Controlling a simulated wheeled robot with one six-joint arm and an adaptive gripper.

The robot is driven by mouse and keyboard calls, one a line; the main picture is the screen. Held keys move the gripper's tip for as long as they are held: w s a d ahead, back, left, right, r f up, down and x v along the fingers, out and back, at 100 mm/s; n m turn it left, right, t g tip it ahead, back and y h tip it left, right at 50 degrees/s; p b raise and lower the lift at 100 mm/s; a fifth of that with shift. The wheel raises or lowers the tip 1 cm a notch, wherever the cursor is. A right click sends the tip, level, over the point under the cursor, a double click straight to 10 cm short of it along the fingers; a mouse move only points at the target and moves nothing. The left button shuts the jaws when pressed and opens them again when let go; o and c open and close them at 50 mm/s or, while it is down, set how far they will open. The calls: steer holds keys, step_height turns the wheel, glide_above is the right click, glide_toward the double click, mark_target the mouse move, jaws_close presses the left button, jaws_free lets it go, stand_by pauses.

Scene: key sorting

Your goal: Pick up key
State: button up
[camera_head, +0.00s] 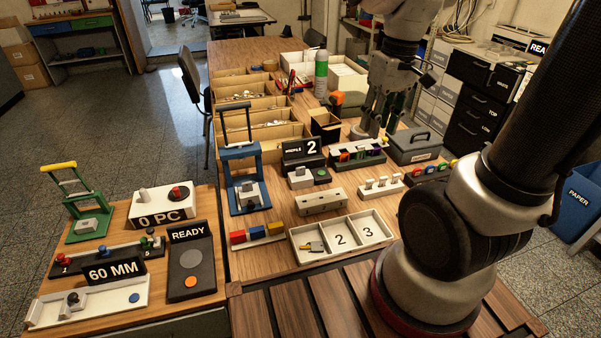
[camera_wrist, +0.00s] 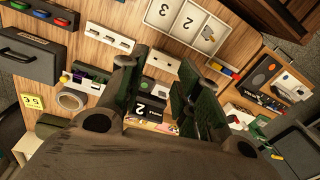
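A small key with a yellow-and-dark head (camera_head: 314,246) lies flat in the left compartment of a white three-part tray (camera_head: 341,238), whose other compartments are marked 2 and 3. The wrist view shows the tray upside down (camera_wrist: 192,22), with the key (camera_wrist: 208,34) small in one compartment. A dark rack with coloured key-like pieces (camera_head: 357,155) stands further back. My gripper (camera_head: 382,112) hangs fingers down over the back right of the table, well behind the tray. Its two dark fingers (camera_wrist: 160,70) are spread apart in the wrist view, with nothing held between them.
A pale block with holes (camera_head: 320,201) and a white rack with several white pieces (camera_head: 378,186) stand behind the tray. A blue press (camera_head: 245,180), the "2" sign (camera_head: 305,152) and a grey box (camera_head: 413,147) crowd around. Coloured blocks (camera_head: 256,234) sit left of the tray.

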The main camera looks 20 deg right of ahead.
steer(key=w+a+f+n+g+y, duration=0.1)
steer(key=w+a+f+n, duration=0.25)
steer(key=w+f, duration=0.25)
steer(key=w+a+f+n+g+y, duration=0.1)
steer(key=w+a+f+n, duration=0.1)
steer(key=w+f+n, duration=0.35)
steer(key=n+t, duration=0.2)
steer(key=n, duration=0.5)
glide_toward(302, 167)
steer(key=x, duration=0.9)
steer(key=shift+a+f, duration=0.15)
steer(key=shift+f, duration=0.1)
jaws_close()
